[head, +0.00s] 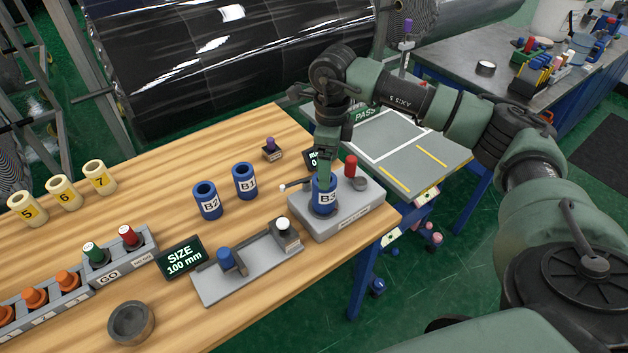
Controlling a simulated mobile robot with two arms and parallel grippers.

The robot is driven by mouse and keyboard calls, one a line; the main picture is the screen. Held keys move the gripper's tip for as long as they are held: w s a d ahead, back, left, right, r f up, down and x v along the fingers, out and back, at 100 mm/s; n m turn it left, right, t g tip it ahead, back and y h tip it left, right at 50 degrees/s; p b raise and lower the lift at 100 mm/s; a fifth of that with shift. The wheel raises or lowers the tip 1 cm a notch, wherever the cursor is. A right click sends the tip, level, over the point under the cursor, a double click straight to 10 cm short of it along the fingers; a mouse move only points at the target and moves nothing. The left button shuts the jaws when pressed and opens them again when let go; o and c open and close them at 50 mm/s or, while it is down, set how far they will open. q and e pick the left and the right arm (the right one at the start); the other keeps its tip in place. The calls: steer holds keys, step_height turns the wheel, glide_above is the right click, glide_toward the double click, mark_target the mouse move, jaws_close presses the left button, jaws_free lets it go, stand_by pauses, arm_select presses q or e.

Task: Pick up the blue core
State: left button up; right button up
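A blue core marked B3 (325,197) stands upright on a grey gauge block (337,213) near the right end of the wooden table. My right gripper (326,172) points down with its fingers at the top of B3 and hides its upper rim. I cannot tell whether the fingers are closed on it or only around it. Two more hollow blue cores, B1 (245,181) and B2 (207,200), stand upright on the table to the left. My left gripper is not in view.
A red-topped plug (350,167) stands on the gauge block beside B3. A grey fixture (249,267) with a blue piece lies in front, near a SIZE 100 mm display (183,259). Yellow cores (64,194) stand far left. A grey PASS table (405,150) lies behind.

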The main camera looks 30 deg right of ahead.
mark_target(324, 193)
steer(key=shift+w+d+f, duration=0.1)
steer(key=shift+w+d, duration=0.05)
steer(key=shift+w, duration=0.25)
steer(key=shift+w+f, duration=0.1)
steer(key=shift+f, duration=0.25)
steer(key=f+p, duration=0.2)
steer(key=s+a+f+p, duration=0.1)
steer(key=shift+s+f, duration=0.1)
steer(key=shift+f, duration=0.1)
steer(key=f, duration=0.1)
steer(key=f+p, duration=0.1)
steer(key=shift+w+f, duration=0.2)
steer(key=shift+f, duration=0.1)
steer(key=shift+w+f, duration=0.1)
steer(key=shift+f, duration=0.2)
steer(key=shift+c, duration=0.9)
steer(key=c, duration=1.4)
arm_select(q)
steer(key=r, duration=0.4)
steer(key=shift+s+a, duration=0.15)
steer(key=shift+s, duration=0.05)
